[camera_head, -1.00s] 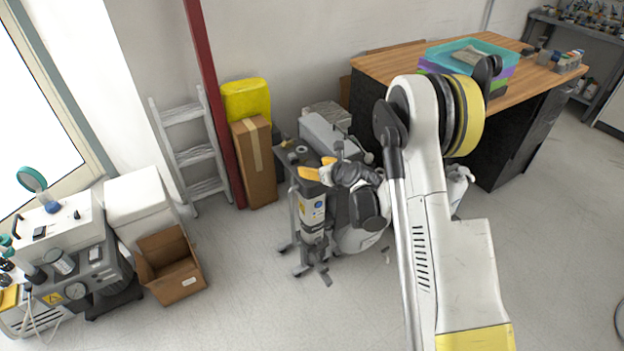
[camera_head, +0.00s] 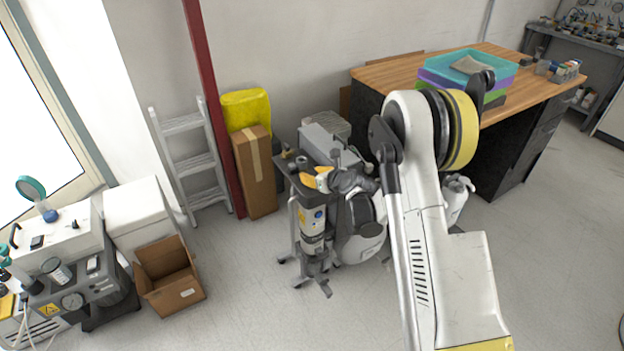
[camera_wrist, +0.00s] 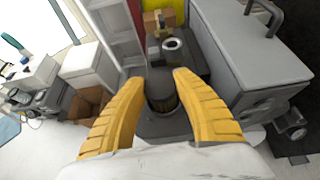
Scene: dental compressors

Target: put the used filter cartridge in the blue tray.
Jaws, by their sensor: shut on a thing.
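My gripper (camera_head: 317,180) is at the top of the grey compressor unit in the middle of the head view. In the wrist view, its yellow fingers (camera_wrist: 158,80) are closed around a dark cylinder with a brownish band (camera_wrist: 162,97), which looks like the used filter cartridge. Its lower part is hard to make out, and I cannot tell whether it is clear of the unit. The blue tray (camera_head: 437,66) is the top one of a coloured stack on the wooden bench, at the back right. A greyish flat item lies in it.
The wooden bench (camera_head: 392,70) stands beyond my arm. A white rounded tank (camera_head: 455,200) stands beside it. A tall carton (camera_head: 255,175), a ladder (camera_head: 187,125) and an open box (camera_head: 172,290) are on the left.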

